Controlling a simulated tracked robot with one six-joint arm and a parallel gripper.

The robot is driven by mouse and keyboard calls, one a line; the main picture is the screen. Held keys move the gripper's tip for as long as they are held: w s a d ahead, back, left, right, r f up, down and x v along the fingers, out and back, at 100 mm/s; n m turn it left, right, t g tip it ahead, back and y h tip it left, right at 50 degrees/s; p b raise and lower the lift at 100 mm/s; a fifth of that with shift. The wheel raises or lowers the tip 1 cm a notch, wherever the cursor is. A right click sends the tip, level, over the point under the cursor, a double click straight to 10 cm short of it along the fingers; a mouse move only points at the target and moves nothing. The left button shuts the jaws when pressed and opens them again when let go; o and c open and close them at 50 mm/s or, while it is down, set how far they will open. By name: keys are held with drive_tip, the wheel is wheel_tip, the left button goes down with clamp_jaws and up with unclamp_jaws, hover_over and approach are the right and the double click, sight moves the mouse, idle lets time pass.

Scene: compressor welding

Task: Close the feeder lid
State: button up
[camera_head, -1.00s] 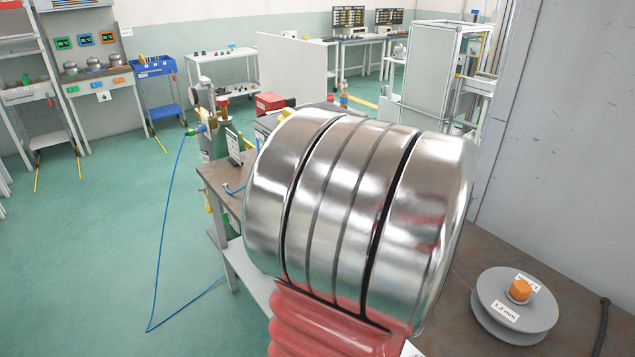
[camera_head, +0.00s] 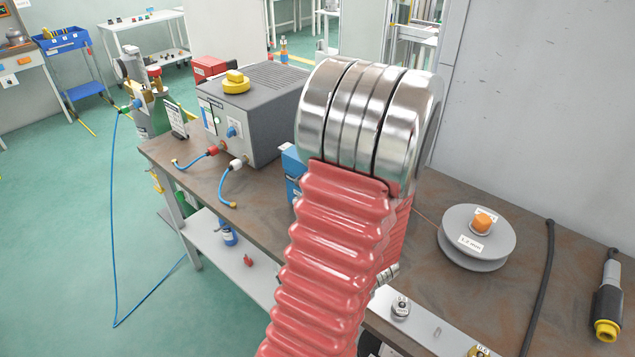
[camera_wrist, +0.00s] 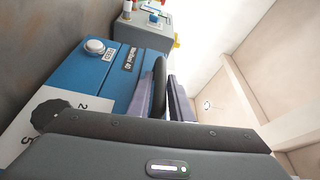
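In the wrist view the blue feeder (camera_wrist: 92,72) fills the left half. It has a round silver button, labels and a pale panel with a black knob. A black bar, perhaps a lid handle (camera_wrist: 159,80), runs between the two grey-purple fingers of my gripper (camera_wrist: 162,92). The fingers stand apart on either side of it; I cannot tell whether they press on it. I cannot make out the lid's edge or its angle. In the head view only a blue piece of the feeder (camera_head: 292,168) shows; my silver-and-red arm hides the rest and my gripper.
A grey power unit (camera_head: 262,112) with a yellow knob stands behind on the brown bench (camera_head: 190,190). A grey wire spool (camera_head: 478,236), a black cable (camera_head: 537,285) and a torch-like tool (camera_head: 607,310) lie to the right. A grey wall (camera_head: 540,110) stands behind.

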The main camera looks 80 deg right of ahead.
drive_tip(key=shift+r, duration=0.1)
wheel_tip(320, 180, up, 10)
idle(1.1)
drive_tip(key=shift+o, duration=0.3)
drive_tip(key=shift+w, duration=0.1)
